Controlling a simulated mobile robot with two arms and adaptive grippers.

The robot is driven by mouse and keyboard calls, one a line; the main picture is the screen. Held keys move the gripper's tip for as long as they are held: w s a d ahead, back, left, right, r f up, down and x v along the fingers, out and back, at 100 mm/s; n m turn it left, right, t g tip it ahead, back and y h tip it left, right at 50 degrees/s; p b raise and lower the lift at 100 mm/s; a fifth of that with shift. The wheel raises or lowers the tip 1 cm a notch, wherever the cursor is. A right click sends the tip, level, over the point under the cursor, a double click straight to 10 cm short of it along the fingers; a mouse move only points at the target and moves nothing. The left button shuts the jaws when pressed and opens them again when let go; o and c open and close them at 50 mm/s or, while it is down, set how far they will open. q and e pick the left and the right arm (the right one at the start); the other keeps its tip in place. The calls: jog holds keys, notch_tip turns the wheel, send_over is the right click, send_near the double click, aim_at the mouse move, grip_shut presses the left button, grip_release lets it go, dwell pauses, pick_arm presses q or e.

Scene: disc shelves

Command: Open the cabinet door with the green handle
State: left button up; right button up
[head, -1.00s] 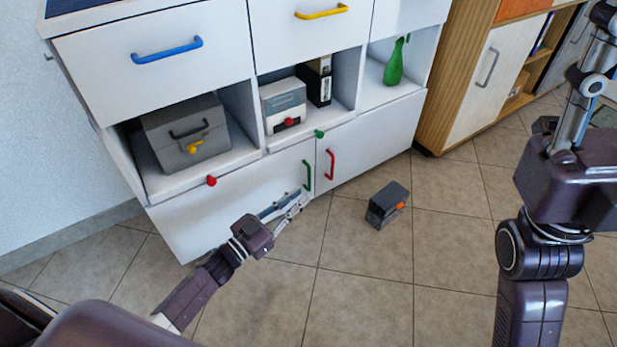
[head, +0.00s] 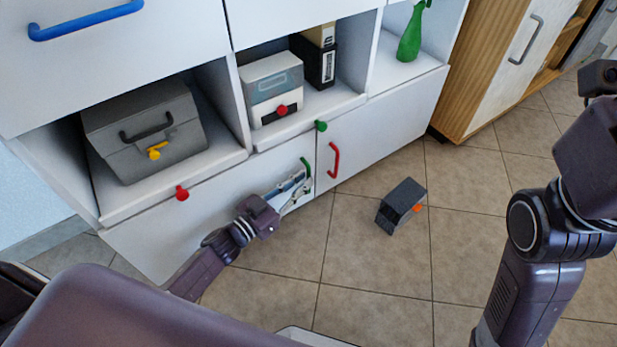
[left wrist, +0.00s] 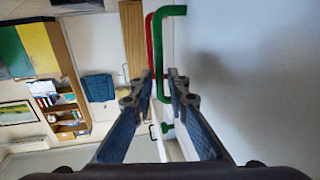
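The white lower-left cabinet door (head: 225,213) looks closed in the head view. Its green handle (head: 306,165) is a vertical bar near the door's right edge. My left gripper (head: 300,184) is close to the door, at the lower part of this handle. In the left wrist view the green handle (left wrist: 164,55) shows large, with one end between the fingertips of my left gripper (left wrist: 160,82). The fingers are apart, with a gap on both sides of the bar; whether either touches it I cannot tell. My right arm shows at the right, but its gripper is not visible.
The neighbouring door has a red handle (head: 334,160) close beside the green one. A dark grey box (head: 401,205) lies on the tiled floor (head: 375,265) in front.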

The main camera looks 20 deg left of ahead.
aim_at(309, 176)
pick_arm(q)
jog(key=shift+b+x, duration=0.45)
jog(key=shift+x, duration=1.1)
jog(key=shift+c, duration=0.3)
grip_shut()
